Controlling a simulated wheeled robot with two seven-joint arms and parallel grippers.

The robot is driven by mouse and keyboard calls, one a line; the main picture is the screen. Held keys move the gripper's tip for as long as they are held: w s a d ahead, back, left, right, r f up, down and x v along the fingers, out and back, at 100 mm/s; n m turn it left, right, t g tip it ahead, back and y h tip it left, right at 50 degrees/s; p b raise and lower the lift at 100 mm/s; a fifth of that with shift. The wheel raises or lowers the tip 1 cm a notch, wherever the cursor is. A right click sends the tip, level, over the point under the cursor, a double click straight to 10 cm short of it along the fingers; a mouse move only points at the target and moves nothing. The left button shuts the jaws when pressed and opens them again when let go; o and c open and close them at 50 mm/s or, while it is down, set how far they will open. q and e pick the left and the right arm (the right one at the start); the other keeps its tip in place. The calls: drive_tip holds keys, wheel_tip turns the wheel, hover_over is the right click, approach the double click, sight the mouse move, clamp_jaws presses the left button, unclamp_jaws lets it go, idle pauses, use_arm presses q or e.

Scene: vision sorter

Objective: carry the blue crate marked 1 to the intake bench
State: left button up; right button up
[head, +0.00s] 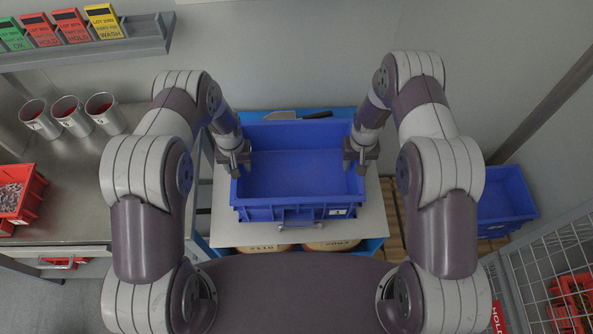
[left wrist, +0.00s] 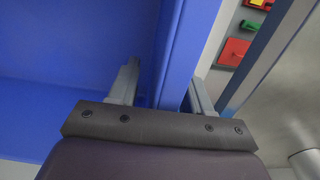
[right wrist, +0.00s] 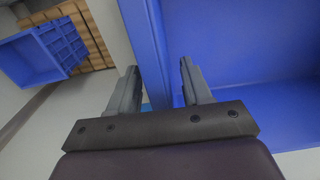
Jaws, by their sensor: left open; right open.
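A blue crate (head: 290,214) stands upright and empty on a grey-topped stand in the middle of the head view. Its front has a small white label too small to read surely. My left gripper (head: 236,160) is at the crate's left wall, and my right gripper (head: 361,158) is at its right wall. In the left wrist view, the open fingers (left wrist: 163,95) stand either side of the crate wall (left wrist: 185,50). In the right wrist view, the open fingers (right wrist: 160,90) likewise straddle the opposite wall (right wrist: 148,45). Neither visibly clamps it.
A steel bench (head: 75,190) on the left holds metal cups (head: 68,115) and a red bin (head: 18,195). A second blue crate (head: 503,203) sits low on the right, near a wire mesh cage (head: 545,265). A shelf (head: 100,48) with coloured cards hangs on the wall.

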use_arm(q)
drive_tip(key=shift+f, duration=0.1)
use_arm(e)
drive_tip(key=shift+f, duration=0.1)
use_arm(q)
clamp_jaws()
use_arm(e)
clamp_jaws()
idle(1.1)
